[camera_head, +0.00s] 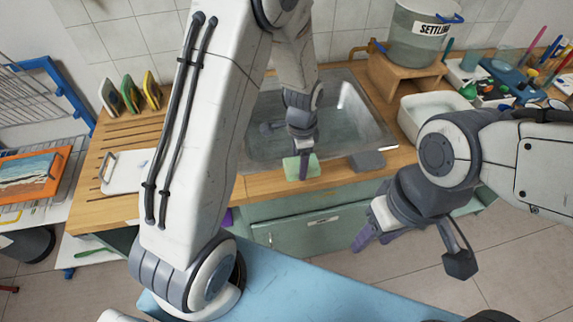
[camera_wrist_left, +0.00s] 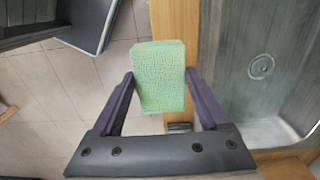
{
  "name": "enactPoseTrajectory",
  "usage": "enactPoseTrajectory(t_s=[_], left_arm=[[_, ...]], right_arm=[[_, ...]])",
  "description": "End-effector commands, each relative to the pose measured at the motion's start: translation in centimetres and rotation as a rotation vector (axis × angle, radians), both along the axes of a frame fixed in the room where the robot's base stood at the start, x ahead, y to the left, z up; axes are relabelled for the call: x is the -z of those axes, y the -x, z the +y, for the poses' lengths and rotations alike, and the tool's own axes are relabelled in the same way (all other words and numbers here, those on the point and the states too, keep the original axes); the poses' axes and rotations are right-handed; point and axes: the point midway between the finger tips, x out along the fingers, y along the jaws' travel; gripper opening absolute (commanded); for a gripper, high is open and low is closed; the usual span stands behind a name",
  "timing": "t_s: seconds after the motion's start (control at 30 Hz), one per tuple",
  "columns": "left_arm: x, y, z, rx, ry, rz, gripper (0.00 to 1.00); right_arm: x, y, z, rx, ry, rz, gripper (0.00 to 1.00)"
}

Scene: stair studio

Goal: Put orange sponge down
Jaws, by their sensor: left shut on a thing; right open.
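My left gripper (camera_head: 303,160) is shut on a pale green sponge (camera_head: 293,169), at the wooden counter's front edge before the sink. In the left wrist view the sponge (camera_wrist_left: 160,75) sits between both fingers (camera_wrist_left: 160,85), partly over the counter strip (camera_wrist_left: 175,22) and partly over the floor. I cannot tell whether it touches the wood. No orange sponge is plainly visible. My right gripper (camera_head: 375,228) is open and empty, in front of the green cabinet.
A grey block (camera_head: 368,160) lies on the counter edge right of the sponge. The metal sink (camera_head: 345,125) is behind. A white board (camera_head: 125,172) and upright coloured pads (camera_head: 131,95) are at left. A white tub (camera_head: 430,108) is at right.

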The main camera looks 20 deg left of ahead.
Motion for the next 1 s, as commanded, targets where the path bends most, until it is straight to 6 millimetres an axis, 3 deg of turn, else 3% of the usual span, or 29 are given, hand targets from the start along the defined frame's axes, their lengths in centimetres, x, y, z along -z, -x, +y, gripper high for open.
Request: enactPoseTrajectory(t_s=[0.1,0.3,0.67,1.0], left_arm=[[1.2,-0.5,2.4,-0.005,0.0,0.004,0.26],[2.5,-1.1,4.2,-0.001,0.0,0.0,0.26],[6.4,-1.0,4.4,-0.003,0.0,0.001,0.26],[6.8,-1.0,4.4,-0.003,0.0,-0.001,0.26]], right_arm=[[-1.0,0.0,0.0,0.001,0.0,0.0,0.5],[-1.4,0.0,0.0,0.001,0.0,0.0,0.5],[-2.8,0.0,0.0,0.001,0.0,0.0,0.5],[-2.6,0.0,0.0,0.001,0.0,0.0,0.5]])
